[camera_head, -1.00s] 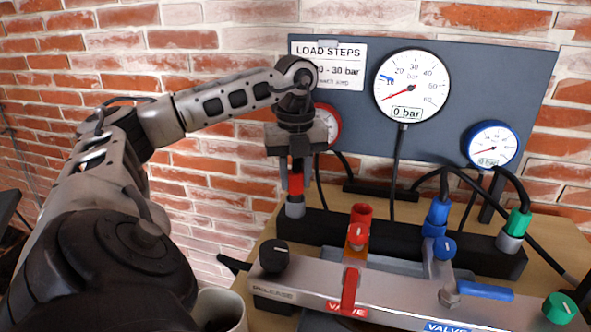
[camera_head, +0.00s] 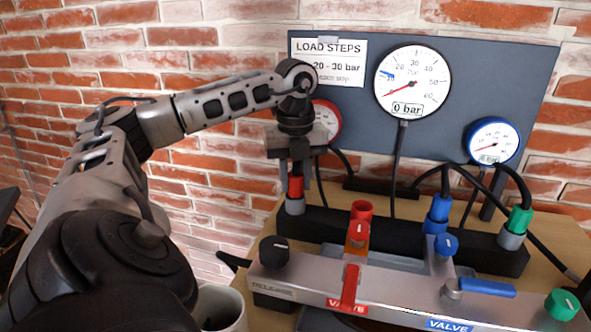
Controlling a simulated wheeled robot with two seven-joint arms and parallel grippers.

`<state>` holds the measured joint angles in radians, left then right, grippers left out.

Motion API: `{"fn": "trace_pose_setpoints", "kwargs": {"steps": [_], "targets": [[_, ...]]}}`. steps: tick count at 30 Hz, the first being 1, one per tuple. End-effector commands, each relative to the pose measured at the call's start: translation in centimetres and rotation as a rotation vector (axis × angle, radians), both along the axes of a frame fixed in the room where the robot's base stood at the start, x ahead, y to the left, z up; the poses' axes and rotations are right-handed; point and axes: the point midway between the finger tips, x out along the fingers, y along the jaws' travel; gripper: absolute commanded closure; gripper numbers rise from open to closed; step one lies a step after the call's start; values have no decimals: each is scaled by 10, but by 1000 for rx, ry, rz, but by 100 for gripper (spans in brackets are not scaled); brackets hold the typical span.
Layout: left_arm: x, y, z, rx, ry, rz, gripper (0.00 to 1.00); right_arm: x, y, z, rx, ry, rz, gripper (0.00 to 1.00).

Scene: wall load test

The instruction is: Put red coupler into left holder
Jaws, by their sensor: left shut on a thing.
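The red coupler (camera_head: 295,187) stands upright at the left end of the black holder block, with its lower end at the grey left holder (camera_head: 295,206). I cannot tell how deep it sits in it. My left gripper (camera_head: 295,180) points down from above and is shut on the red coupler, with its fingers on either side. The gripper hides the coupler's top. My right gripper is not in view.
A silver manifold with a red valve lever (camera_head: 350,288) and a blue valve lever (camera_head: 487,288) lies in front. A blue coupler (camera_head: 439,208) and a green coupler (camera_head: 520,219) stand to the right. A gauge panel (camera_head: 460,90) rises behind. A mug (camera_head: 220,308) stands at the lower left.

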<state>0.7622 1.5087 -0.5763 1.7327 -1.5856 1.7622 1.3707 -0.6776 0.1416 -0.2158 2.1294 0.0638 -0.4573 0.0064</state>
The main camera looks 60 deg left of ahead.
Motion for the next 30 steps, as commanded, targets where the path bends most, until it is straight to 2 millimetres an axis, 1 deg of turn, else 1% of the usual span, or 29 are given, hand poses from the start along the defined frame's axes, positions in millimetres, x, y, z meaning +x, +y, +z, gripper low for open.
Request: {"fn": "trace_pose_setpoints", "kwargs": {"steps": [1, 11, 12, 13, 14, 20, 21, 22, 23, 30], "targets": [[0, 0, 0, 0, 0, 0, 94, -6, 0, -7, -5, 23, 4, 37], [0, 0, -3, 0, 0, 0, 94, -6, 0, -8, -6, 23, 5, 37], [0, 0, -3, 0, 0, 0, 60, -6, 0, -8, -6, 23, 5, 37], [0, 0, -3, 0, 0, 0, 51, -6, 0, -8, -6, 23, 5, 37], [0, 0, -3, 0, 0, 0, 45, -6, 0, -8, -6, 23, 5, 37], [0, 0, -3, 0, 0, 0, 45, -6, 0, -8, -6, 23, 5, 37], [0, 0, -3, -1, 1, 0, 34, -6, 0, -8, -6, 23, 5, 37], [0, 0, -3, -1, 1, 0, 26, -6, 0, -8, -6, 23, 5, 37], [0, 0, -3, -1, 1, 0, 24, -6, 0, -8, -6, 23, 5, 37], [0, 0, -3, 0, 0, 0, 24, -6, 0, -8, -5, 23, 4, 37]]}}
